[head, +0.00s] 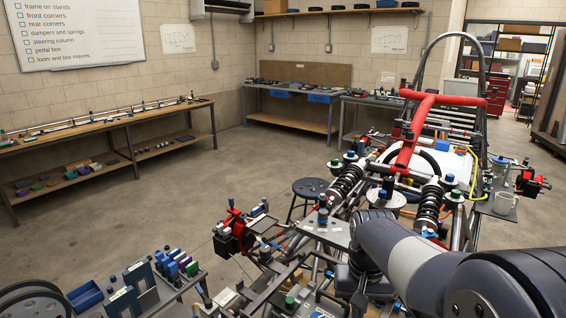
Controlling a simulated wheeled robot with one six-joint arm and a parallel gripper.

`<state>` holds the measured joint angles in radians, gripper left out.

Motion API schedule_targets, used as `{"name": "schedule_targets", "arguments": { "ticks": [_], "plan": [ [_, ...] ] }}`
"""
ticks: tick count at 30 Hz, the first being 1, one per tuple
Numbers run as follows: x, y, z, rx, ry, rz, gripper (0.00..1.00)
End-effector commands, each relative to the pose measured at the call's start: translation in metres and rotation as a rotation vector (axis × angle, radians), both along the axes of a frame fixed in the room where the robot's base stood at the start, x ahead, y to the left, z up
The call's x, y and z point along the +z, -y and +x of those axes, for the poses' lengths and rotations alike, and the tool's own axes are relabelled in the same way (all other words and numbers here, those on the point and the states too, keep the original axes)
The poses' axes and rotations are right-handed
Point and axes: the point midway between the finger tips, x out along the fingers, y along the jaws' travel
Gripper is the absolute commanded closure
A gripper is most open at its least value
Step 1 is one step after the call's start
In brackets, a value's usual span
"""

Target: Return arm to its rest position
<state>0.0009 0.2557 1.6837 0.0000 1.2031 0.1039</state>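My arm (412,262) reaches in from the lower right corner, out over the near end of the tube chassis (330,262). Its grey and white links slope up and left to a dark wrist (372,236). Below the wrist are dark parts among the chassis tubes, and I cannot make out the fingers of my gripper there. I cannot tell whether it is open or shut, or whether it holds anything. The arm hides part of the chassis's near right side. A red tube frame (408,140) and black coil dampers (346,184) stand on the chassis.
A small table (150,300) with colored parts and a blue bin (85,297) stands at the lower left. A round stool (310,188) is just left of the chassis. Workbenches (110,125) line the walls. The floor (200,200) at the left middle is clear.

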Motion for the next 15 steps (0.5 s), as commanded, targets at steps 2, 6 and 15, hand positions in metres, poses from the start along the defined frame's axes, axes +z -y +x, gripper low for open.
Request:
{"name": "schedule_targets", "arguments": {
  "ticks": [2, 6, 15],
  "plan": [
    [-0.017, -0.001, -0.001, 0.001, 0.000, 0.000, 1.00],
    [-0.029, -0.003, -0.003, 0.001, 0.001, 0.000, 1.00],
    [-0.034, -0.003, -0.004, 0.001, 0.001, 0.000, 1.00]
  ]
}}
